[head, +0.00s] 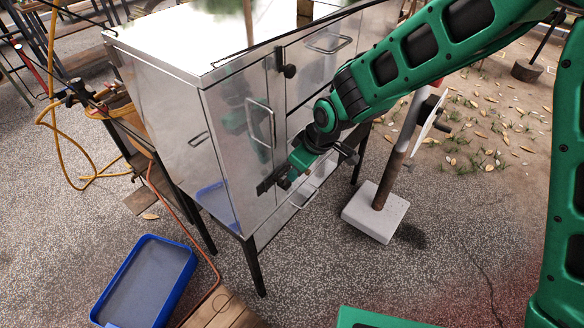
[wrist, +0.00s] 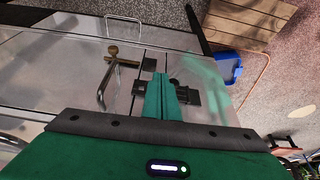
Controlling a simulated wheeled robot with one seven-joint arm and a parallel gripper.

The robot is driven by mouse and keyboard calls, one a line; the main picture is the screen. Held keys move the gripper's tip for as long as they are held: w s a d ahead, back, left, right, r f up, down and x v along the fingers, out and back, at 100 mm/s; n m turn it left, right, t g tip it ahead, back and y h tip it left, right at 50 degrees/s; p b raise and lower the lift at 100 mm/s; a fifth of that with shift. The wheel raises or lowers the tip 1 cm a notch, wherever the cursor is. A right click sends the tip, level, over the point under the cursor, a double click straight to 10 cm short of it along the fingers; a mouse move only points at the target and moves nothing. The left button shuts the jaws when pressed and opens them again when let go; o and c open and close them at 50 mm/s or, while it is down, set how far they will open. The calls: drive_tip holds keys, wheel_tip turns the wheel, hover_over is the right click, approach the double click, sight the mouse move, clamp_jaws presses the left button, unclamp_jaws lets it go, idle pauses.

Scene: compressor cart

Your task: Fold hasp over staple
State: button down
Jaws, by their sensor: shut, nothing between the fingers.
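My gripper (wrist: 159,78) is shut and empty, its green fingers close together in front of the metal cabinet front. In the head view my gripper (head: 283,181) is low on the cabinet front, right of the left door's handle. A dark plate with knuckles (wrist: 188,96), which looks like the hasp, lies just right of the fingertips in the wrist view; I cannot tell whether they touch. Left of the fingers, a brass-coloured piece on a dark plate (wrist: 113,54) looks like the staple side. In the head view my arm and gripper hide these parts.
The shiny cabinet (head: 165,120) stands on dark legs. A post on a white block (head: 374,212) stands to the right. A blue tray (head: 183,280) lies on the ground.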

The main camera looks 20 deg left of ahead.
drive_tip(key=s+d+v, duration=0.1)
drive_tip(key=v, duration=0.9)
drive_tip(key=d+r+m+h, duration=0.2)
drive_tip(key=d+r+m, duration=0.15)
drive_tip(key=d, duration=1.15)
drive_tip(key=d+r+m+h, duration=0.15)
drive_tip(key=d+m, duration=0.35)
drive_tip(key=d, duration=1.1)
drive_tip(key=s+d+r+m+g, duration=0.1)
drive_tip(key=s+d+r+m, duration=0.1)
drive_tip(key=s+d+m, duration=0.9)
drive_tip(key=s+d, duration=0.7)
drive_tip(key=s, duration=0.2)
drive_tip(key=shift+s+d+g, duration=0.2)
drive_tip(key=shift+d+g, duration=0.05)
drive_tip(key=shift+g, duration=0.15)
drive_tip(key=shift+m, duration=0.25)
drive_tip(key=shift+w+f+h, duration=0.25)
drive_tip(key=shift+w, duration=0.4)
